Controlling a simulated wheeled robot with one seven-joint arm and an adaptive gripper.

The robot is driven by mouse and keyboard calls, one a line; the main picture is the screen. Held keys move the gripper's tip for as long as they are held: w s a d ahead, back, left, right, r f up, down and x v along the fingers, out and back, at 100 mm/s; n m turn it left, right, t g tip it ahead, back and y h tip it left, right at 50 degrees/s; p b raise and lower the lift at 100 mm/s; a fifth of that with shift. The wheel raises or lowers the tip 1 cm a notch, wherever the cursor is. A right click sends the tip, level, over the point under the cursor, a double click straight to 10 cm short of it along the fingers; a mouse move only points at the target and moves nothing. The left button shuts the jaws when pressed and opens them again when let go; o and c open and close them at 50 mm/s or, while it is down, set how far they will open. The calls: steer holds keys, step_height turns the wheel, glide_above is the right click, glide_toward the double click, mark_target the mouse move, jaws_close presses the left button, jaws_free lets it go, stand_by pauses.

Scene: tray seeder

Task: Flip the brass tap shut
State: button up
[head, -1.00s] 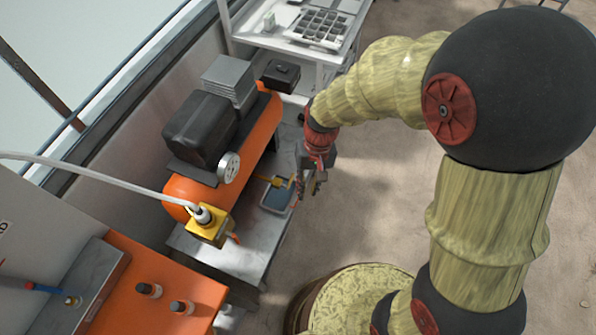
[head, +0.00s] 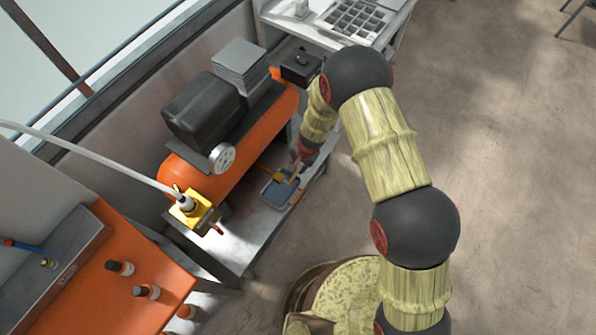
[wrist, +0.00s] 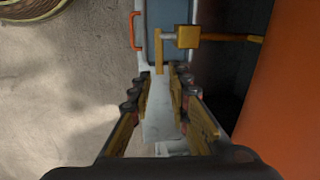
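The brass tap (wrist: 187,37) sits on a thin brass pipe running right to the orange tank in the wrist view. Its flat lever (wrist: 159,50) is on the left of the body and points down the picture, towards my gripper. My gripper (wrist: 159,72) is open, a finger on each side of the lever's end in the picture. I cannot tell whether they touch or are at the same depth. In the head view the tap (head: 279,175) is small, just left of my gripper (head: 294,178), whose fingers are partly hidden by my arm.
A blue-lined tray (head: 272,198) lies below the tap on the grey bench. The orange tank (head: 240,160) is close on the right in the wrist view. A yellow box fitting (head: 196,218) with a white hose is at its near end. Open floor lies right of the bench.

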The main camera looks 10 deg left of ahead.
mark_target(295, 174)
steer(key=f, duration=0.2)
steer(key=a+f+b, duration=0.1)
steer(key=f, duration=0.2)
steer(key=f+b, duration=0.1)
steer(key=f, duration=0.1)
steer(key=shift+w+a+f, duration=0.15)
steer(key=shift+w+f, duration=0.05)
steer(key=shift+w, duration=0.1)
steer(key=shift+c, duration=0.2)
steer(key=c, duration=0.4)
jaws_close()
